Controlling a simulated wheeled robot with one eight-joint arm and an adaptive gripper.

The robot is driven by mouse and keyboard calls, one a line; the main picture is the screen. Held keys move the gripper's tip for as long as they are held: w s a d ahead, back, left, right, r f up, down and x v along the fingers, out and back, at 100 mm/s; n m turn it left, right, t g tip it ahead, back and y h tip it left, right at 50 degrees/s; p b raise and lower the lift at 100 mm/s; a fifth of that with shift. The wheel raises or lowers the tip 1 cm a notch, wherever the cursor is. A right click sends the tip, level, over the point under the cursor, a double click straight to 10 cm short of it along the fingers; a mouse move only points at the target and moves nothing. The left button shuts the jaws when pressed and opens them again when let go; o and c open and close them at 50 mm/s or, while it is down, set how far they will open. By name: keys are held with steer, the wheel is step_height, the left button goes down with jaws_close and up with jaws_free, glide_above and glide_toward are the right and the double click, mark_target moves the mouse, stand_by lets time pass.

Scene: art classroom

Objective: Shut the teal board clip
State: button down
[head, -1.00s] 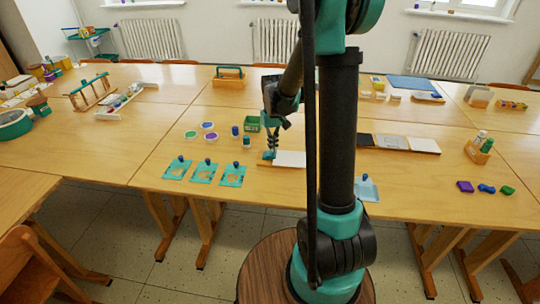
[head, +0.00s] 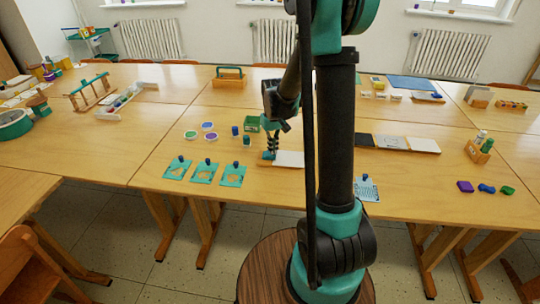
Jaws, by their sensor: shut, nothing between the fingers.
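The teal board clip (head: 267,156) sits at the left end of a wooden board with a white sheet (head: 290,159), near the front edge of the middle table. My arm hides the right end of the board.
Three teal stencils with blue knobs (head: 204,172) lie left of the board. A green box (head: 252,124), a blue jar (head: 235,131) and paint dishes (head: 208,126) stand behind. A patterned light-blue sheet (head: 368,189) lies right of my arm.

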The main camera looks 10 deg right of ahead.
steer(key=shift+r, duration=3.45)
steer(key=s+d+f+t, duration=0.1)
steer(key=s, duration=0.6)
steer(key=s+d+f+m+t, duration=0.1)
steer(key=s+f, duration=0.1)
steer(key=s, duration=0.5)
steer(key=s+d+f+m+t, duration=0.1)
steer(key=s+d+t, duration=0.1)
steer(key=s, duration=0.6)
steer(key=shift+f, duration=0.25)
